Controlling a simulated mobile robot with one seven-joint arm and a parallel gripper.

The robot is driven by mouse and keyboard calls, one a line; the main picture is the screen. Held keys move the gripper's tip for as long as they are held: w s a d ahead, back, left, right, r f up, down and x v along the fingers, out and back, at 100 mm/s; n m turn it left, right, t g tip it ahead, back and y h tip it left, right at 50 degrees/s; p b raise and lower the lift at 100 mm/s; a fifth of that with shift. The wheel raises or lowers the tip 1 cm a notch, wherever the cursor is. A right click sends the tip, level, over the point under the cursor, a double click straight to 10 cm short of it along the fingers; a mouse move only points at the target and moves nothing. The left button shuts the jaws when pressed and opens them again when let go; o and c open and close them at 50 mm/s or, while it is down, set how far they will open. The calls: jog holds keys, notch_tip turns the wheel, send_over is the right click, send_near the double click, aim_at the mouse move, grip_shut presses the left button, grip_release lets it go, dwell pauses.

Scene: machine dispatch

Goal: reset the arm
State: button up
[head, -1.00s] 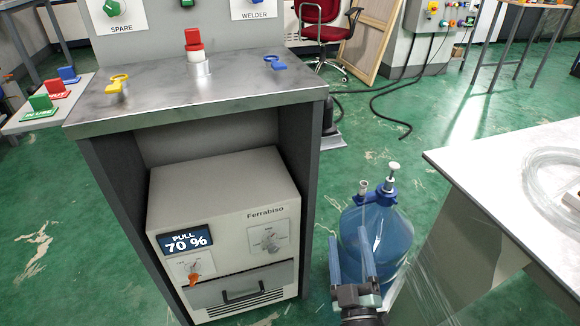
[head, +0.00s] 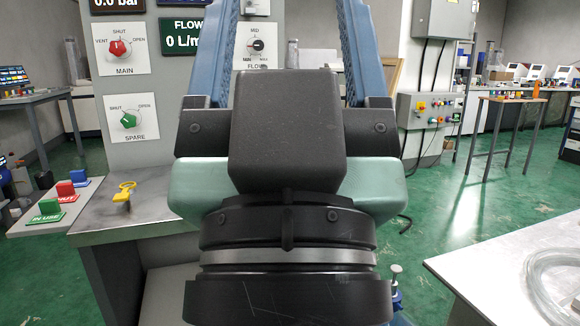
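My gripper (head: 287,45) fills the middle of the head view, raised close to the camera, in front of the machine panel (head: 165,85). Its two blue fingers point up and stand wide apart, with nothing seen between them; their tips run past the top edge. The dark wrist below hides much of the bench top and the cabinet under it. The panel shows a red MAIN knob (head: 117,48), a green SPARE knob (head: 128,120) and a FLOW display (head: 186,36).
A yellow key-like piece (head: 125,191) stands on the metal bench top (head: 150,212). Red, green and blue tags (head: 48,209) sit on a side shelf at left. A white table (head: 500,262) with coiled clear tubing (head: 556,290) is at right. Green floor between is open.

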notch_tip(320, 180, up, 34)
jog(key=p, duration=3.2)
jog(key=shift+f, duration=0.15)
jog(key=shift+o, duration=0.3)
jog(key=shift+w, duration=0.1)
